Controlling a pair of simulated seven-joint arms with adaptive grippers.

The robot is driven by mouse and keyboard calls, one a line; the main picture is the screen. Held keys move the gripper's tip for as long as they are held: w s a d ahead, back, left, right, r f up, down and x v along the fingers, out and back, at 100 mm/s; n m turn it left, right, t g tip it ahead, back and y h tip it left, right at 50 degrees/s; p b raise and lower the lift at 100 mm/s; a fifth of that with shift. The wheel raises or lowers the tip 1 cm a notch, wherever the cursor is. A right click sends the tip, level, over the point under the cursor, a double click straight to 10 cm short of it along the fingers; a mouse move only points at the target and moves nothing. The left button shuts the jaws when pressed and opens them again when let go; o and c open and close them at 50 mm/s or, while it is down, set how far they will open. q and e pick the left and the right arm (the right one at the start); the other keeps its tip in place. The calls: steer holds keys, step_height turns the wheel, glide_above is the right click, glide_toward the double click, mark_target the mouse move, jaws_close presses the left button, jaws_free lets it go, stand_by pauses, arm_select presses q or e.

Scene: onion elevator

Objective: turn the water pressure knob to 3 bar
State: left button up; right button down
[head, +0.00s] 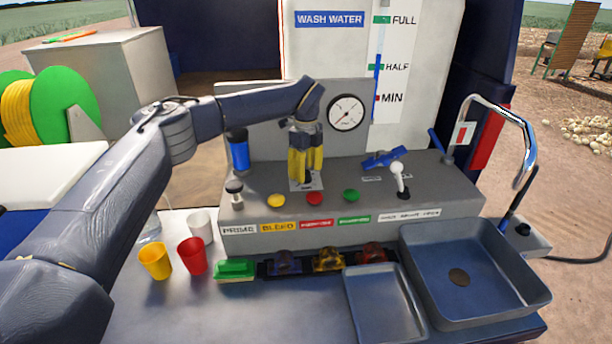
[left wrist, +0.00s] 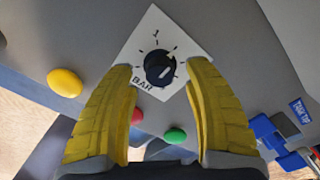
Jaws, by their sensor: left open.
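The water pressure knob (left wrist: 159,67) is a round black knob with a white pointer line on a white dial plate marked BAR (left wrist: 143,84), in the left wrist view. A "1" shows on the plate; the other numbers are not legible. My left gripper (head: 304,182) has yellow fingers pointing down over the dial plate in the head view and hides the knob there. In the left wrist view the gripper (left wrist: 160,80) is open, a finger on either side of the knob with gaps to it. The pressure gauge (head: 346,112) stands behind, its needle reading too small to tell. My right gripper is not in view.
Yellow (head: 276,200), red (head: 314,198) and green (head: 351,195) buttons sit in front of the gripper on the grey panel. A blue valve handle (head: 384,158) and a white-knobbed lever (head: 397,170) are to the right. A sink (head: 520,262) and several cups stand lower down.

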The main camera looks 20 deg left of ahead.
arm_select(q)
steer(key=shift+f, duration=0.9)
steer(key=shift+c, duration=0.4)
jaws_close()
